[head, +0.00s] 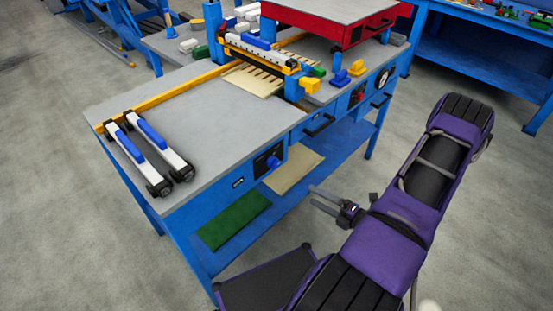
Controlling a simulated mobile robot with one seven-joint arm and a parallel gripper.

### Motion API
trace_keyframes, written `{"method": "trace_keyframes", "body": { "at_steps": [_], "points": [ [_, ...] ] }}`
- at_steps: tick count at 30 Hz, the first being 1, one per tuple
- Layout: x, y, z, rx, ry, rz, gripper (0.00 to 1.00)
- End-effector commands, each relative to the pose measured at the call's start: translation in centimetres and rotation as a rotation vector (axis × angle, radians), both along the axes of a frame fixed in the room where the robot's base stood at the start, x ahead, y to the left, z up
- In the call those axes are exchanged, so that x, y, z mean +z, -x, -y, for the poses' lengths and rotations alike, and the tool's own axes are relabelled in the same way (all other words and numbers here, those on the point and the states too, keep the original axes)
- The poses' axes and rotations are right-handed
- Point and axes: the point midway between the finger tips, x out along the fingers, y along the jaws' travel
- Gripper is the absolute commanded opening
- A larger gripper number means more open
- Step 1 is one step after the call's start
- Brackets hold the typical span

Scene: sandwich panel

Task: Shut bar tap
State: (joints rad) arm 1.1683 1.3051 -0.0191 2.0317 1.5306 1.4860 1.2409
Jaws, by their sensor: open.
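My gripper (321,200) is open and empty. Its fingers point left towards the front of the blue workbench (215,190), with a gap of floor between them and the bench. Further right along the front is another fitting with a red part (357,94). I cannot tell for sure which of these is the bar tap, nor how far either is turned. A white bar with a blue grip (262,46) lies across the bench in the blue-and-yellow frame.
Two white bars with blue grips (155,137) lie on the bench's left end. A red box (355,35) stands at the back right. Dark handles (319,125) stick out from the front. A green sheet (235,219) lies on the lower shelf.

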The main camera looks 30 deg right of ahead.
Motion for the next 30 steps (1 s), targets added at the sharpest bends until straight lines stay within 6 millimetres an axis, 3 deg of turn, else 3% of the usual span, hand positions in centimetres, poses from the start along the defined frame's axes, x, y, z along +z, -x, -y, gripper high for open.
{"method": "trace_keyframes", "body": {
  "at_steps": [6, 11, 30],
  "points": [
    [0.6, 1.0, 0.1, -0.110, -0.159, 0.034, 0.78],
    [0.7, -0.3, -0.3, -0.111, -0.164, 0.038, 0.78],
    [0.6, -12.6, -4.8, -0.109, -0.159, 0.036, 0.78]
  ]
}}
